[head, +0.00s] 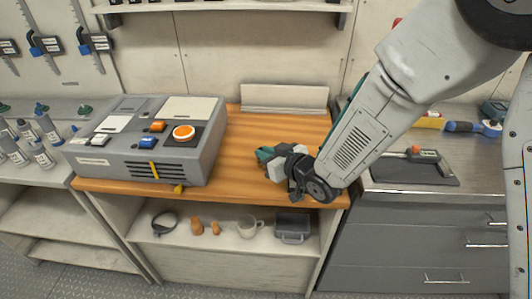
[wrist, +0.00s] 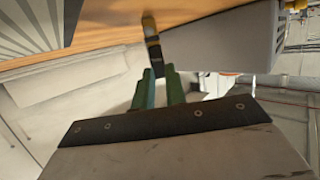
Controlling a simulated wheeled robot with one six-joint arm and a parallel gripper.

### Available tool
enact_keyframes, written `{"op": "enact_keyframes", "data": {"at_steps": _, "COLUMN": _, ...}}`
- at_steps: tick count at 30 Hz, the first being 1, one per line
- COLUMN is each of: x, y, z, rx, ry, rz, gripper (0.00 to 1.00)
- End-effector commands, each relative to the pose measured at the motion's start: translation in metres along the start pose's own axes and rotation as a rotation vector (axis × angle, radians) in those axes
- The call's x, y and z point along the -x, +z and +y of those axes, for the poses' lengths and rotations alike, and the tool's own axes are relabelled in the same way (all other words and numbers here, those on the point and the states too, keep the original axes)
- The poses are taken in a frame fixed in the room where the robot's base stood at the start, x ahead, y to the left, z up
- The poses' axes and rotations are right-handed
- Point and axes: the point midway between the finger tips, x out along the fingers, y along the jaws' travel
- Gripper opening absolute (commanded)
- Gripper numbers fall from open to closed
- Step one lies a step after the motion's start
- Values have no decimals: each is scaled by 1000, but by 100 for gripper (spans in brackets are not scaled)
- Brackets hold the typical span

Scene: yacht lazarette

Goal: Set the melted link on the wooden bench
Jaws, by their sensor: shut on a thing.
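My gripper (head: 264,155) is low over the right part of the wooden bench (head: 235,150) in the head view, its fingers pointing left. In the wrist view my gripper (wrist: 161,74) has its two green fingers closed with a narrow gap between them. A slim dark piece with a yellow band, apparently the melted link (wrist: 153,45), runs out from between the fingertips, with the wood behind it. In the head view I cannot make out the link at the fingertips. I cannot tell whether it touches the bench.
A grey control box (head: 195,150) with an orange button fills the bench's left part. A pale board (head: 284,98) stands at the back. Bare wood lies between box and gripper. A shelf below holds a mug (head: 247,228) and other items. A grey drawer cabinet (head: 425,235) stands right.

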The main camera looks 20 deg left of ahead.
Motion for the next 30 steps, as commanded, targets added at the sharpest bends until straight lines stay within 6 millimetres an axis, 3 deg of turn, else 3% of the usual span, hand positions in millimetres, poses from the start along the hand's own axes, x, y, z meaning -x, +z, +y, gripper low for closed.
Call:
{"op": "enact_keyframes", "data": {"at_steps": 1, "x": -1, "y": 2, "z": 0, "rx": 0, "ry": 0, "rz": -1, "gripper": 0}}
{"op": "enact_keyframes", "data": {"at_steps": 2, "x": -1, "y": 2, "z": 0, "rx": 0, "ry": -1, "rz": -1, "gripper": 16}}
{"op": "enact_keyframes", "data": {"at_steps": 4, "x": -1, "y": 2, "z": 0, "rx": 0, "ry": -1, "rz": -1, "gripper": 35}}
{"op": "enact_keyframes", "data": {"at_steps": 14, "x": 0, "y": -1, "z": -1, "rx": 1, "ry": -1, "rz": 1, "gripper": 35}}
{"op": "enact_keyframes", "data": {"at_steps": 17, "x": 9, "y": -1, "z": -1, "rx": 0, "ry": -1, "rz": -1, "gripper": 35}}
{"op": "enact_keyframes", "data": {"at_steps": 30, "x": 97, "y": -2, "z": 0, "rx": 0, "ry": 1, "rz": 1, "gripper": 35}}
